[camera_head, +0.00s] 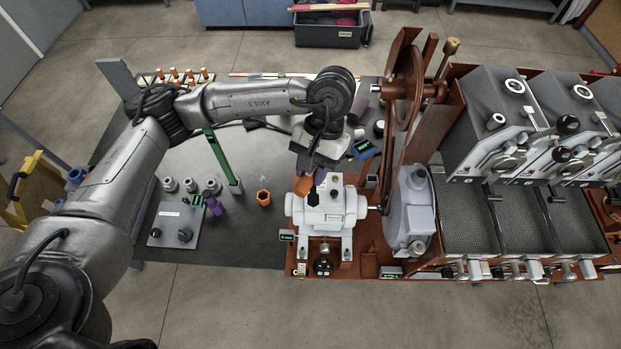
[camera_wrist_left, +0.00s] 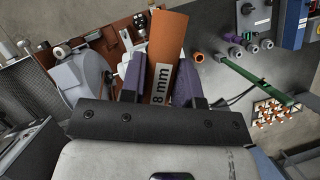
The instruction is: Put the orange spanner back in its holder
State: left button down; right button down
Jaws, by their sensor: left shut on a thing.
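The orange spanner (camera_wrist_left: 168,45), marked "8 mm", is upright in the left wrist view between the purple fingers of my left gripper (camera_wrist_left: 159,78). The gripper is shut on it. In the head view, my left gripper (camera_head: 311,170) hangs over the workbench just behind the white-grey machine. Part of the orange spanner (camera_head: 303,187) shows below it, beside that machine. The spanner's lower end is hidden, and I cannot tell if it touches anything. I cannot make out the spanner's holder for certain. My right gripper is not in view.
The white-grey machine (camera_head: 328,209) stands close under the gripper, with the brown wheel (camera_head: 402,85) and roasters (camera_head: 508,110) to its right.

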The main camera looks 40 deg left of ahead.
pick_arm(q)
jog(key=w+a+f+n+t+h+b, duration=0.15)
jog(key=w+a+f+n+b, duration=0.3)
jog(key=a+f+b, duration=0.45)
jog(key=w+a+f+n+t+h+b, duration=0.1)
jog(key=w+a+f+n+h+b, duration=0.15)
jog(key=a+f+n+b, duration=0.6)
jog(key=a+f+n+t+b, duration=0.1)
jog(key=a+f+b, duration=0.7)
jog(key=f, duration=0.3)
jog(key=a+f+n+t+b, duration=0.1)
jog(key=a+f+n+b, duration=0.1)
jog(key=a+f+b, duration=0.6)
jog(key=shift+a+f+b, duration=0.35)
jog(key=shift+a+f, duration=0.1)
jog(key=shift+f, duration=1.45)
jog(key=shift+t, duration=0.25)
